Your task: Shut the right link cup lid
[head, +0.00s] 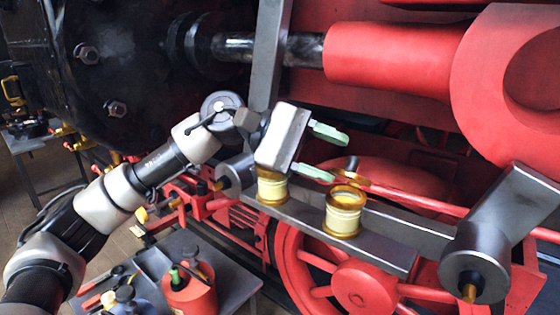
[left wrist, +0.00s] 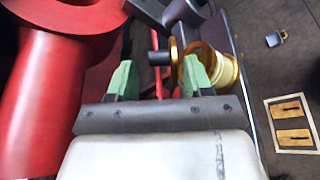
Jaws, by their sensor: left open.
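The right link cup (head: 343,217) is a cream cup with brass bands, upright on the grey link bar. Its brass lid (head: 354,179) appears raised at the cup's rim, with a dark knob (head: 352,164) on it. The cup (left wrist: 222,70) and the dark knob (left wrist: 158,56) also show in the left wrist view. The left link cup (head: 272,190) stands beside it, its top hidden by my gripper. My left gripper (head: 322,152) is open and empty, its green fingertips just left of the raised lid. In the left wrist view the knob shows between the fingertips (left wrist: 160,78).
The grey link bar (head: 395,250) runs under both cups, above a red wheel (head: 360,287). A red rod (head: 440,203) passes behind the right cup. A red cylinder (head: 390,60) lies above. A tool table (head: 232,283) with a red can (head: 190,292) stands at lower left.

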